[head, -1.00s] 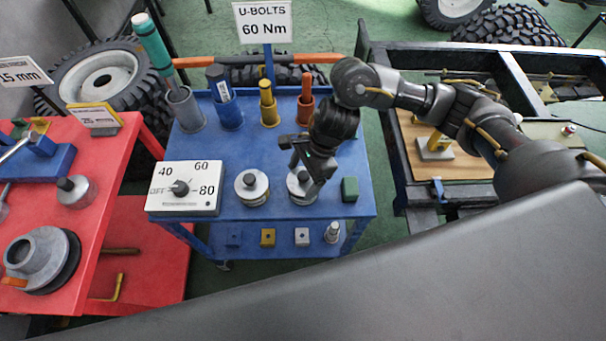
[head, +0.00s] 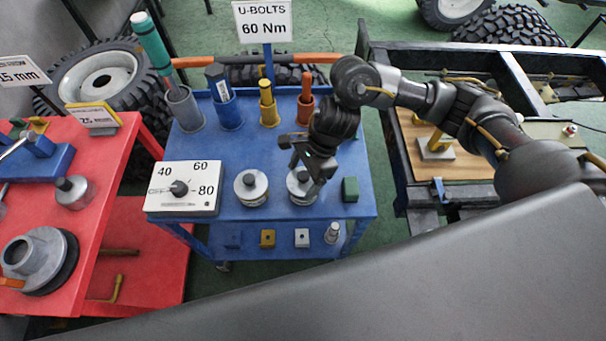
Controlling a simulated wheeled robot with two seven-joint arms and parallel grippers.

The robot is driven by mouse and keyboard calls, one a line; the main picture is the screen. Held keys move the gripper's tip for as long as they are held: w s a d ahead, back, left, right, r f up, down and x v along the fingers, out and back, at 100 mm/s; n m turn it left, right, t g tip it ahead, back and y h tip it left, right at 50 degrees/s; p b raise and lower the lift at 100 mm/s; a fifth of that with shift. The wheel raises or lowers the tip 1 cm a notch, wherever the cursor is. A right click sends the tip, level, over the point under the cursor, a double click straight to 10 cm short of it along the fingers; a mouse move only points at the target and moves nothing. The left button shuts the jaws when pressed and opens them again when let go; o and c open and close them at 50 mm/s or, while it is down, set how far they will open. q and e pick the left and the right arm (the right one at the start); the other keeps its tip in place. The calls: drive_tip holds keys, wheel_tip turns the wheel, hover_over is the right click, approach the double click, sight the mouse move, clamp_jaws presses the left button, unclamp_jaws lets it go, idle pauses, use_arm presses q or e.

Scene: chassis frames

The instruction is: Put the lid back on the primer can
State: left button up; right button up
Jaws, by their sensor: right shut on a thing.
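A round metal can (head: 302,193) stands near the front of the blue cart, right of the middle, partly hidden under my right gripper. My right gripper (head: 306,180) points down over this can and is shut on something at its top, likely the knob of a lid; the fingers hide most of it. I cannot tell if the lid sits flush on the can. A similar can (head: 251,188) with a dark knob on top stands just to the left. I cannot read a label naming the primer can. My left gripper is not in view.
The cart's middle is clear.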

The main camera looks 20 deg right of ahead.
drive_tip(key=o, duration=1)
drive_tip(key=shift+r, duration=0.1)
drive_tip(key=shift+r+p, duration=2.2)
drive_tip(key=shift+r, duration=1.2)
drive_tip(key=shift+c, duration=0.4)
clamp_jaws()
